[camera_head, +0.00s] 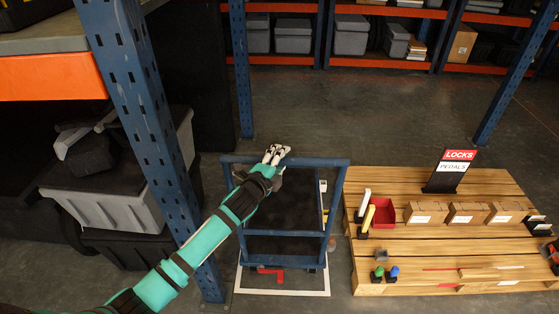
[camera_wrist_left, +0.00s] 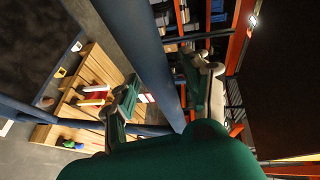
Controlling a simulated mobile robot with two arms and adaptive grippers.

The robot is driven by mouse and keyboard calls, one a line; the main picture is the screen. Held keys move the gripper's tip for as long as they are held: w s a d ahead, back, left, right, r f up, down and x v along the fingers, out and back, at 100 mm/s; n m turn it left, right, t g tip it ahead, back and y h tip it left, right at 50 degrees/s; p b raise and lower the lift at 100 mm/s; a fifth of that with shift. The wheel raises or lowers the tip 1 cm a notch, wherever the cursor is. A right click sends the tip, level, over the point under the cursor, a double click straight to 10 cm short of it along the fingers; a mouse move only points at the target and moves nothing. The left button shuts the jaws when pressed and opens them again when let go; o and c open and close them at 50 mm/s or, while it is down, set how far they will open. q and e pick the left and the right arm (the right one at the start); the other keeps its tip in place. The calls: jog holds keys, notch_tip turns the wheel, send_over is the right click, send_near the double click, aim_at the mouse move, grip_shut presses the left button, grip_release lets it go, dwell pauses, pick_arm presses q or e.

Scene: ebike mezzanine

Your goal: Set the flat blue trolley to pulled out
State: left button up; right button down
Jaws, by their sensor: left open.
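The flat blue trolley (camera_head: 318,162) stands on the floor at the middle of the head view, with a blue tubular handle frame and a dark deck. My left gripper (camera_head: 276,152) is at the top bar of this handle, its fingers pointing away from me. In the left wrist view the fingers of the left gripper (camera_wrist_left: 166,78) are spread apart, and a blue bar of the trolley (camera_wrist_left: 150,62) runs between them. I cannot tell whether either finger touches the bar. My forearm hides part of the handle's left side. My right gripper is not in view.
A white floor outline (camera_head: 284,293) shows around the trolley's near end. A wooden pallet platform (camera_head: 420,262) with small boxes and a sign stands close on the right. A blue rack post (camera_head: 150,110) and grey crates (camera_head: 110,203) stand on the left. Open floor lies beyond.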

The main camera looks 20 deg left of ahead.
pick_arm(q)
grip_shut()
jog(key=shift+s+f, duration=0.1)
jog(key=shift+f, duration=0.05)
dwell(0.4)
